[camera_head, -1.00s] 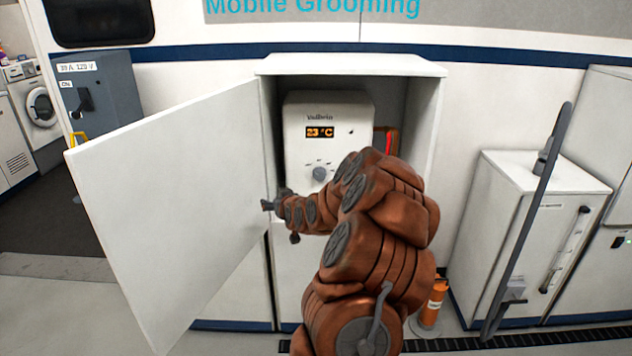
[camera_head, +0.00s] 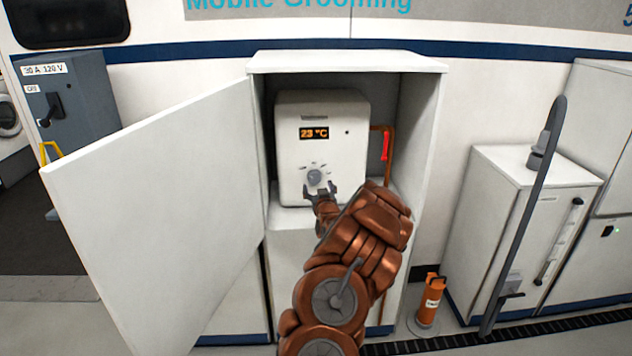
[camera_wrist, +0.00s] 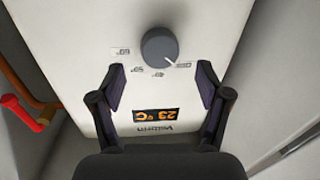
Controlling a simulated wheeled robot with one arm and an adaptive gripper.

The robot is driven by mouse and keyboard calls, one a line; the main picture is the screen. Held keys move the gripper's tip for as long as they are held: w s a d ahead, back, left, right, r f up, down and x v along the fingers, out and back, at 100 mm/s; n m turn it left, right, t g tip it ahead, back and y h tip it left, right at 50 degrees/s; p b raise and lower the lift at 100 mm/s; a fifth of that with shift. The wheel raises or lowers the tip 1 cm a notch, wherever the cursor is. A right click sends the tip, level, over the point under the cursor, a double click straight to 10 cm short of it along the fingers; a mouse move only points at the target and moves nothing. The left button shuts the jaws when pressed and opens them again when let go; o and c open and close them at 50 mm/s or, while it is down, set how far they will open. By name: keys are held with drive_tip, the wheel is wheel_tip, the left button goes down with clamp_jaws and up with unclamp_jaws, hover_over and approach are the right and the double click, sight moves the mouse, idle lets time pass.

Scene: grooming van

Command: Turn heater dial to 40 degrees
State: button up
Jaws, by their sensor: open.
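The heater (camera_head: 330,155) is a white box inside an open cabinet, and its orange display (camera_head: 314,133) reads 23 °C. The grey dial (camera_head: 315,177) is on its lower front. In the wrist view, which shows the heater upside down, the dial (camera_wrist: 160,47) has a light pointer toward a mark at its lower right, apart from the 40°, 50° and 60° marks. My gripper (camera_head: 320,188) is open and empty just below the dial in the head view. In the wrist view its two fingers (camera_wrist: 161,88) are spread apart, with the dial beyond their tips, and I see no contact.
The cabinet door (camera_head: 160,205) stands wide open on the left. A copper pipe with a red handle (camera_head: 386,145) is right of the heater inside the cabinet (camera_head: 420,150). An orange cylinder (camera_head: 430,300) stands on the floor at right.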

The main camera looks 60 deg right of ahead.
sight(315, 179)
drive_tip(key=shift+x, duration=0.9)
drive_tip(key=shift+w+d, duration=0.45)
drive_tip(key=shift+w+d+p, duration=0.3)
drive_tip(key=shift+w+d, duration=0.15)
drive_tip(key=shift+d, duration=0.05)
drive_tip(key=c, duration=1.2)
